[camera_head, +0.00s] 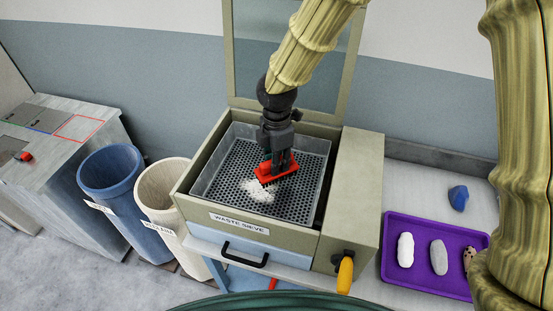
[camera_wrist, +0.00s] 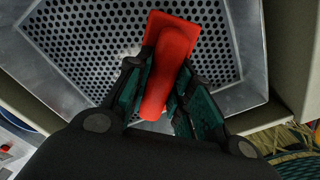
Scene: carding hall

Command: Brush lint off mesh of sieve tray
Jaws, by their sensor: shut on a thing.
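The sieve tray (camera_head: 318,147) is a grey metal tray with a dark perforated mesh, set inside a beige box labelled WASTE SIEVE. White lint (camera_head: 257,191) lies in a patch on the mesh, left of centre and toward the front. My gripper (camera_head: 279,161) is over the mesh, shut on a red brush (camera_head: 268,174). The brush is just right of the lint and low over the mesh; I cannot tell whether it touches. In the wrist view the red brush (camera_wrist: 168,70) sits between the fingers, above the mesh (camera_wrist: 90,45), and mostly hides the lint.
A raised lid frame (camera_head: 230,60) stands behind the box. A blue bin (camera_head: 110,175) and a cream bin (camera_head: 160,190) stand left. A purple tray (camera_head: 420,226) with several lumps and a blue object (camera_head: 458,198) are right. A yellow handle (camera_head: 345,275) juts from the box front.

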